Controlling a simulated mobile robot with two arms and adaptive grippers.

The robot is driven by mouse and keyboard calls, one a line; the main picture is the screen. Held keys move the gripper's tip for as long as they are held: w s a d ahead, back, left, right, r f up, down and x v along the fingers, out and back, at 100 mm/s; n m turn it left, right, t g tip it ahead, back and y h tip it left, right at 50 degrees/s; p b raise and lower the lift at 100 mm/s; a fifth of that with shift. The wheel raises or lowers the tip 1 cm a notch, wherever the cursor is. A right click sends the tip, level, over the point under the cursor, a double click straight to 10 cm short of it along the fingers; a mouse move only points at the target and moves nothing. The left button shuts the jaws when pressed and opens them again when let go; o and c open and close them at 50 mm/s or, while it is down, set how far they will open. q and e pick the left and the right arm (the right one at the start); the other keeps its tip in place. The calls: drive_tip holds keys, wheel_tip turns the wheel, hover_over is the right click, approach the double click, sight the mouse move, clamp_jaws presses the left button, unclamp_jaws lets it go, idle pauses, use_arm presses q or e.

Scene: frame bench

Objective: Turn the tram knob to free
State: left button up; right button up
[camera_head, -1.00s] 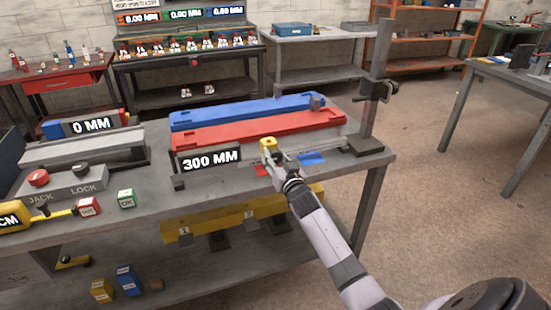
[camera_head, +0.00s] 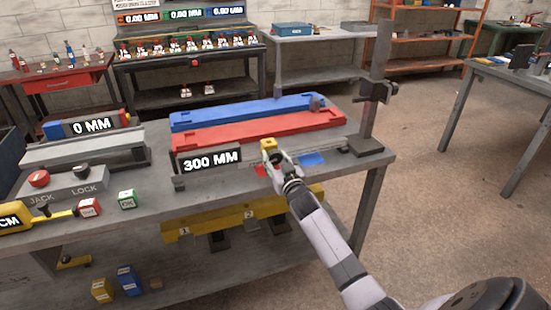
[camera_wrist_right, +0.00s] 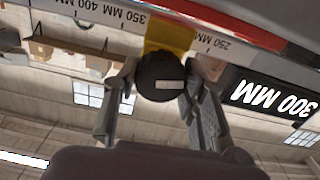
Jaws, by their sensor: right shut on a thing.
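The tram knob (camera_wrist_right: 157,68) is a round black knob with a short white bar on its face. It shows in the right wrist view, in front of a yellow block (camera_wrist_right: 170,36) on the scale rail. The bar lies about level in that view. My right gripper (camera_wrist_right: 160,82) has a finger on each side of the knob and is shut on it. In the head view the yellow block (camera_head: 268,144) stands at the bench's front rail, with my right gripper (camera_head: 273,160) just in front. The fingers partly hide the knob there. My left gripper is not in view.
A red beam (camera_head: 255,131) and a blue beam (camera_head: 235,113) lie behind the block. A "300 MM" display (camera_head: 211,161) stands to its left. An upright post (camera_head: 374,100) rises at the bench's right end. The jack and lock buttons (camera_head: 62,184) are far left.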

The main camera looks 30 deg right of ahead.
drive_tip(key=n, duration=0.3)
drive_tip(key=shift+n, duration=0.4)
drive_tip(key=n, duration=0.3)
drive_tip(key=shift+n, duration=0.3)
drive_tip(key=n, duration=0.4)
drive_tip(key=shift+f+n, duration=0.1)
drive_tip(key=shift+n, duration=1.8)
drive_tip(key=o, duration=1.2)
drive_tip(key=shift+a, duration=0.1)
drive_tip(key=shift+c, duration=0.2)
drive_tip(key=v, duration=1.2)
